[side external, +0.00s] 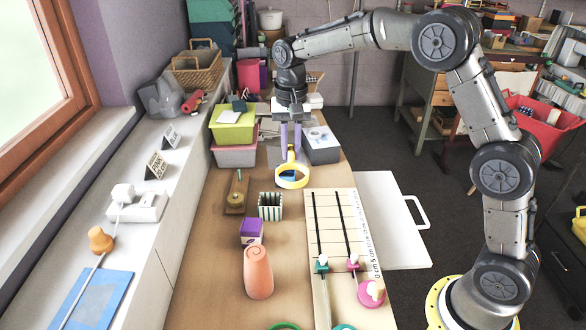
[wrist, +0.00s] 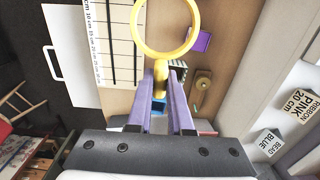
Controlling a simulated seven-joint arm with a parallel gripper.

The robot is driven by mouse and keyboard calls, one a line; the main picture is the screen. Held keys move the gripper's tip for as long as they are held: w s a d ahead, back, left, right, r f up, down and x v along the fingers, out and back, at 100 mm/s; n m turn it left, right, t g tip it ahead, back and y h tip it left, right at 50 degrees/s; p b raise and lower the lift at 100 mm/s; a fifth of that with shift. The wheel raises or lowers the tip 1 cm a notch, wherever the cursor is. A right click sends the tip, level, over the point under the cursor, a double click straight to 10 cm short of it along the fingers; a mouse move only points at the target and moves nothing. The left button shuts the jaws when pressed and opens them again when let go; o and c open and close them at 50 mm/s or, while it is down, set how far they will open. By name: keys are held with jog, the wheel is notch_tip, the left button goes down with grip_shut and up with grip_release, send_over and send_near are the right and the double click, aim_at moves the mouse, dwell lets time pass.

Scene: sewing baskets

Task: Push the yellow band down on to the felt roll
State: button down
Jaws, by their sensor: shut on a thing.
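The yellow band (side external: 293,184) is a ring with a short stub, and it hangs level from my gripper over the far part of the table. My gripper (side external: 291,154) has lilac fingers pointing down and is shut on the stub. In the wrist view the band (wrist: 136,40) reaches out beyond the fingertips (wrist: 162,72), with only tabletop and other items seen through it. The felt roll (side external: 258,274) appears to be the upright salmon roll with a spiral top, near the table's front. The band is apart from it, farther back. I cannot make out the roll in the wrist view.
A purple box (side external: 251,232), a striped cup (side external: 271,206) and a wooden stand with a brass disc (side external: 236,203) are between band and roll, towards the left. A ruled board (side external: 325,220) with pegs lies right. Storage boxes (side external: 236,155) and a grey box (side external: 322,152) flank my gripper.

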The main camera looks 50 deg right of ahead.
jog(key=s+a, duration=0.1)
jog(key=a, duration=1.3)
notch_tip(320, 180, down, 12)
jog(key=shift+d, duration=0.45)
notch_tip(320, 180, down, 7)
dwell(3.0)
jog(key=c, duration=0.8)
grip_release()
jog(key=shift+o, duration=0.2)
notch_tip(320, 180, up, 14)
